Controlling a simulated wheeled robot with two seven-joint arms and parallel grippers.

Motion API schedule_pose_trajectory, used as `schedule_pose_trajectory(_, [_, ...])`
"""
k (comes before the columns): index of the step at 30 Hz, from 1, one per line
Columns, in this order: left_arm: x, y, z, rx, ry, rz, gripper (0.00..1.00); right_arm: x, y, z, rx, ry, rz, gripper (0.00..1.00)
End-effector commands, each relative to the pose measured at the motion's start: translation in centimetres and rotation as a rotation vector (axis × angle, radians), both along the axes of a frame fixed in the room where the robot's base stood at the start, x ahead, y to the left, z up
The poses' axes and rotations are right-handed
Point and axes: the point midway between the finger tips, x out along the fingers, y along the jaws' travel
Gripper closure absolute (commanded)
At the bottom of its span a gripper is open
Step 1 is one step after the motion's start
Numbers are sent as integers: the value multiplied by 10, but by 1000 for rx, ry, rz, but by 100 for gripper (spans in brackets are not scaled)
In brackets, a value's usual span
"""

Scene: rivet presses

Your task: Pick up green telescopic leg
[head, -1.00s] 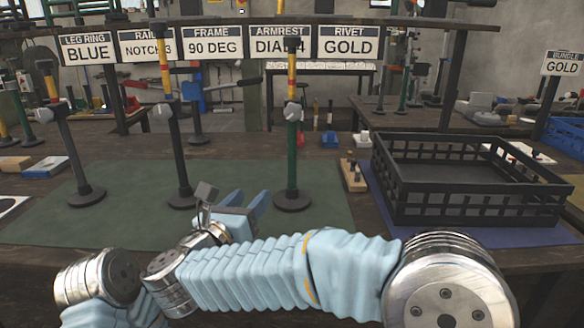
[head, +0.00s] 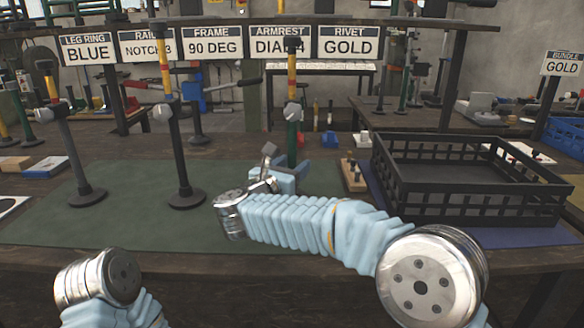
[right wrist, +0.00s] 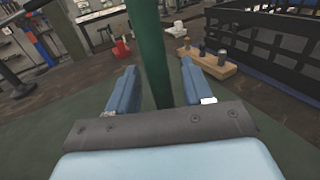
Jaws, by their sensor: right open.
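The green telescopic leg (head: 292,134) stands upright on the green mat (head: 120,225), with a yellow and red upper section and a pale clamp knob. My right gripper (head: 293,170) is open at its lower shaft, and my arm hides its base. In the right wrist view the green shaft (right wrist: 151,55) stands between the two blue fingers (right wrist: 155,88), with gaps on both sides. Two dark legs stand to the left: one upright (head: 178,150) and one tilted (head: 70,150). In the head view my left arm shows at the lower left, without its gripper.
A black crate (head: 470,218) stands on a blue mat at the right. A wooden block with pegs (head: 353,175) sits between the crate and the green leg. Label signs (head: 280,44) hang above the bench. The front-left mat is clear.

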Motion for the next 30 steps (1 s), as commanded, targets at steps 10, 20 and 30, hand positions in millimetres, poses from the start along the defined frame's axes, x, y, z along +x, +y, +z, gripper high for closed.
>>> schedule_pose_trajectory(10, [0, 0, 0, 0, 0, 0, 42, 1, -1, 0, -1, 0, 1, 66])
schedule_pose_trajectory(20, [0, 0, 0, 0, 0, 0, 42, 1, 0, 0, -1, 0, 1, 100])
schedule_pose_trajectory(30, [0, 0, 0, 0, 0, 0, 42, 1, -1, 13, 2, -5, 0, 100])
